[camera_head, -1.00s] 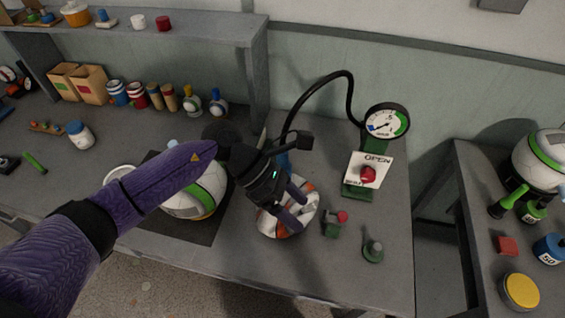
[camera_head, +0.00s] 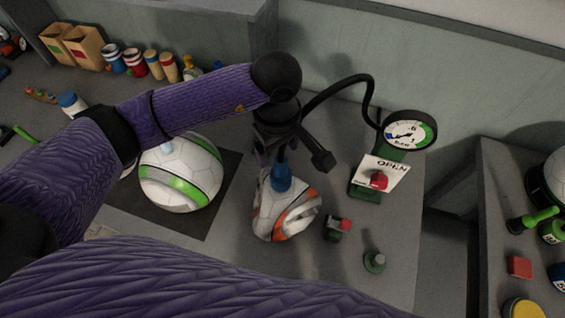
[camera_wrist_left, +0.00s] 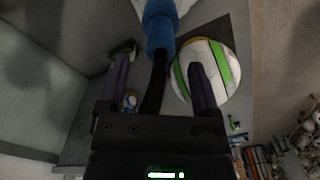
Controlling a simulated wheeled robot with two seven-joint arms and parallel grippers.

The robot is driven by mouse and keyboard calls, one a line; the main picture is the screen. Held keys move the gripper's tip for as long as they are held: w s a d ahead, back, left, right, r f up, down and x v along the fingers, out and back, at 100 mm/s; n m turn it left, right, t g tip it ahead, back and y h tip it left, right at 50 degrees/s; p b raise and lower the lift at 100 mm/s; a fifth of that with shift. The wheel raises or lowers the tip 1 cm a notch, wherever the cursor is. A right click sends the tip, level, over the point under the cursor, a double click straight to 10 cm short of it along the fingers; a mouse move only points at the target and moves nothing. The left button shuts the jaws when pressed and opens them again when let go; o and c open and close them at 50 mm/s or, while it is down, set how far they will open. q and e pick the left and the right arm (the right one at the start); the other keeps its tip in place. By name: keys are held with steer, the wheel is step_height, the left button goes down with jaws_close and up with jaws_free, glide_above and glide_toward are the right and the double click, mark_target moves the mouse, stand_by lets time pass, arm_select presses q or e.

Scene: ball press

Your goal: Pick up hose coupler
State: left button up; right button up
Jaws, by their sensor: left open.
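The blue hose coupler (camera_head: 281,179) sits on top of the white and orange ball (camera_head: 287,213), which looks dented. In the left wrist view the coupler (camera_wrist_left: 160,32) shows ahead of the fingers, with the dark hose (camera_wrist_left: 155,88) running back between them. My left gripper (camera_head: 270,152) is above and close to the coupler, pointing down. Its two purple fingers (camera_wrist_left: 159,72) are spread, one on each side of the hose; contact cannot be told. My own arm hides part of the hose's end in the head view. My right gripper is not in view.
The pressure gauge (camera_head: 408,131) stands at right behind the open/shut panel (camera_head: 377,172) with a red knob. A white and green ball (camera_head: 182,185) lies left on a dark mat (camera_head: 221,205). Small green fittings (camera_head: 374,262) stand near the front right. A second table holds more items.

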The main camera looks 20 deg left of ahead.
mark_target(281, 168)
arm_select(q)
steer(key=f, duration=0.5)
steer(key=shift+s+d+f+p, duration=0.25)
steer(key=shift+f+p, duration=0.1)
steer(key=shift+f, duration=0.05)
jaws_close()
